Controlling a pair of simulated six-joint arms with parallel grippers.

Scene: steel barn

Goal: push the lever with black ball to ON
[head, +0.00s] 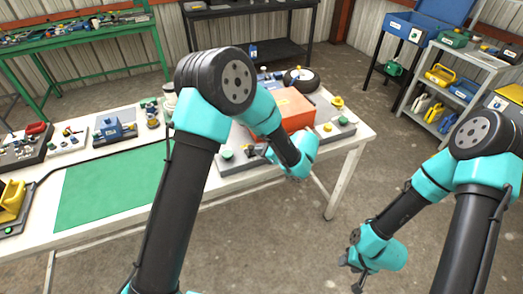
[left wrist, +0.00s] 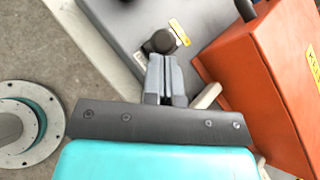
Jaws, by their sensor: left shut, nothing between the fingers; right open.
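My left gripper (head: 256,150) is shut and empty, low over a grey panel (head: 240,172) on the white table. In the left wrist view my left gripper's fingertips (left wrist: 163,58) point at a dark round knob (left wrist: 160,42), seemingly the lever's black ball, with a yellow label beside it on the grey panel (left wrist: 120,25). The tips are right by the knob; I cannot tell whether they touch it. The lever's stem and the label's words cannot be made out. My right gripper (head: 358,277) is open, low over the floor and away from the table.
An orange box (head: 285,112) stands close beside the left gripper, and also shows in the left wrist view (left wrist: 265,85). A green button (head: 227,155) and another grey panel with yellow parts (head: 338,128) are nearby. A green mat (head: 110,185) lies to the left.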

